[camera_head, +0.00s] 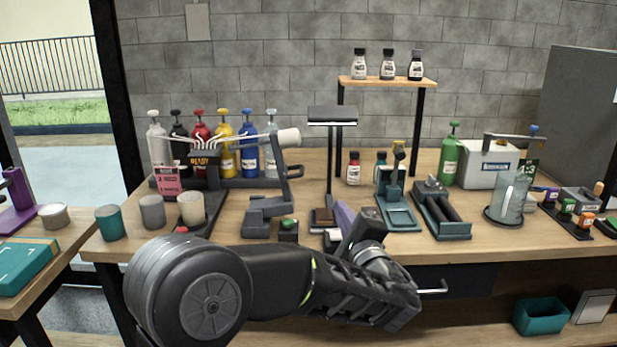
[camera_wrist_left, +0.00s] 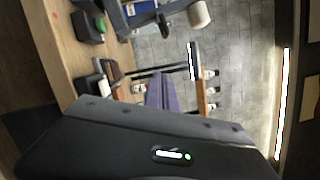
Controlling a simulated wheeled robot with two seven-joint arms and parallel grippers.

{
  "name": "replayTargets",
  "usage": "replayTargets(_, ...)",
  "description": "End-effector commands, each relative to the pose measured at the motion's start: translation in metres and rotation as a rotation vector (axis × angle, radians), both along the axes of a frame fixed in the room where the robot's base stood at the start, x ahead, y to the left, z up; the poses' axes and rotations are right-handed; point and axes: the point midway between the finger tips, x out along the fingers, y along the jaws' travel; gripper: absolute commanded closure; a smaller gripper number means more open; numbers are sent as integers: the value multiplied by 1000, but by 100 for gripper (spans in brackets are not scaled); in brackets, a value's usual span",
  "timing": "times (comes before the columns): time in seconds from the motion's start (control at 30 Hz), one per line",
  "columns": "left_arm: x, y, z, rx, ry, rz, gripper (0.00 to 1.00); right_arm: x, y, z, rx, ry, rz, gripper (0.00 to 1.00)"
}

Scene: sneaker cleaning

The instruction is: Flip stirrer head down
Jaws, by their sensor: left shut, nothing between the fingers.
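The stirrer (camera_head: 264,208) is a grey stand on the wooden table, left of centre. Its hinged head (camera_head: 288,137) ends in a pale cylinder and is raised above the base. My left gripper (camera_head: 344,216) is shut and empty, with purple-grey fingers pointing up and away. It is to the right of the stirrer and apart from it. The fingers also show in the left wrist view (camera_wrist_left: 162,92). My right gripper is not in view.
A small box with a green button (camera_head: 288,229) stands before the stirrer. A lamp (camera_head: 331,115) rises behind my left gripper. Cups (camera_head: 190,207) and several colored bottles (camera_head: 225,145) stand to the left and behind. A green-grey press (camera_head: 398,212) and a dark tray (camera_head: 440,210) are to the right.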

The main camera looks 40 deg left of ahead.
Motion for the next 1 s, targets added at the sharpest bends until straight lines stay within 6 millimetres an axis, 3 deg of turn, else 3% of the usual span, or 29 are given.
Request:
replayTargets(0.47, 6, 8, 1, -2, 2, 1, 100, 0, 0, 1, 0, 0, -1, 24)
replayTargets(0.67, 23, 30, 4, -1, 3, 3, 100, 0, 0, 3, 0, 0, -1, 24)
replayTargets(1.0, 62, 83, 12, -1, 1, 4, 100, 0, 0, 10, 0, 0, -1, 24)
